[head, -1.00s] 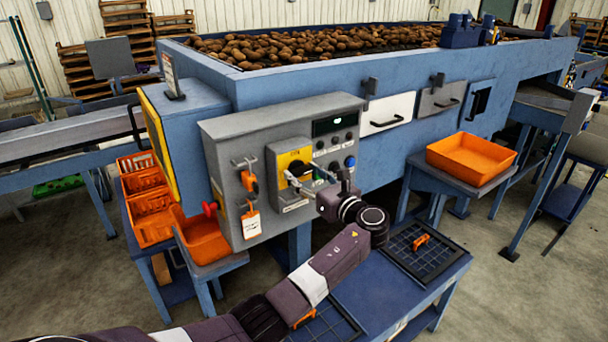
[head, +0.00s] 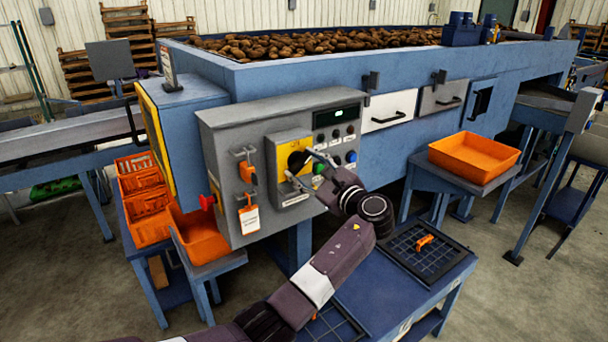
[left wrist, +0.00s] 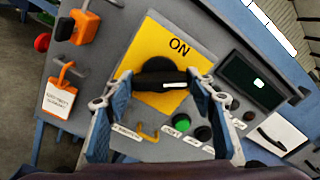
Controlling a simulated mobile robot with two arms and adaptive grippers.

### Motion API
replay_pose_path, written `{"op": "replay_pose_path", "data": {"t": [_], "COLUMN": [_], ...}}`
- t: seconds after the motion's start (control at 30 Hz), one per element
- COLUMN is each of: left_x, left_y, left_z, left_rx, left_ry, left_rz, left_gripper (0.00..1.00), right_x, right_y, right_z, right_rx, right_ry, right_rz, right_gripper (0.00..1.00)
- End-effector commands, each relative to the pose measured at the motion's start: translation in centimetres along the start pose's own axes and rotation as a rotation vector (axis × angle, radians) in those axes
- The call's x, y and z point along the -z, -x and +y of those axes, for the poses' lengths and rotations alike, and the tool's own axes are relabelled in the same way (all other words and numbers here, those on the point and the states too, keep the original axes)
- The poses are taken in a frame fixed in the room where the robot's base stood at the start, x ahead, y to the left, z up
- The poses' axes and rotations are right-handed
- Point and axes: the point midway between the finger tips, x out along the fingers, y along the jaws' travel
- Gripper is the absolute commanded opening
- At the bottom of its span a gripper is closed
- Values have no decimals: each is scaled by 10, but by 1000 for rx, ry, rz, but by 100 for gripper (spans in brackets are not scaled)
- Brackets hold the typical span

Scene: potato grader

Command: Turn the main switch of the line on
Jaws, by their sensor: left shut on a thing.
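The main switch is a black rotary knob with a bar handle (left wrist: 163,84) on a yellow plate (left wrist: 183,55) marked ON. In the head view the switch (head: 297,160) is on the front of the grey control box (head: 222,142). My left gripper (left wrist: 165,88) is shut on the bar handle, with one blue finger at each end. The handle lies crosswise under the ON mark in the left wrist view, with a white mark near its right end. In the head view my left gripper (head: 309,167) reaches the switch from the lower right and partly covers it. My right gripper is out of view.
An orange padlock (left wrist: 84,28) and a hanging tag (left wrist: 61,92) are left of the switch. A green button (left wrist: 182,123) and other buttons sit close to the right finger. A red knob (head: 207,202) is on the box's left side. An orange tray (head: 473,155) stands to the right.

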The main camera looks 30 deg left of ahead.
Motion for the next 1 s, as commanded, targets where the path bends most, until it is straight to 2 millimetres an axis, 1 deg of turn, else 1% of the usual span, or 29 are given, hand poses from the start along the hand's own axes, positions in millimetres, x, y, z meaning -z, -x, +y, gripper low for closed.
{"op": "replay_pose_path", "data": {"t": [0.03, 0.6, 0.8, 1.0], "left_x": [5, 6, 5, 5], "left_y": [1, 0, 0, 0], "left_z": [3, 5, 4, 4], "left_rx": [0, -1, -2, -2], "left_ry": [47, 584, 741, 855], "left_rz": [1, 1, 2, 2], "left_gripper": [26, 26, 26, 26], "right_x": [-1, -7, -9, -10], "right_y": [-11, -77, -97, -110], "right_z": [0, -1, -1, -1], "right_rx": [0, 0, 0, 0], "right_ry": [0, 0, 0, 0], "right_rz": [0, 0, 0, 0], "right_gripper": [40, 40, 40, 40]}}
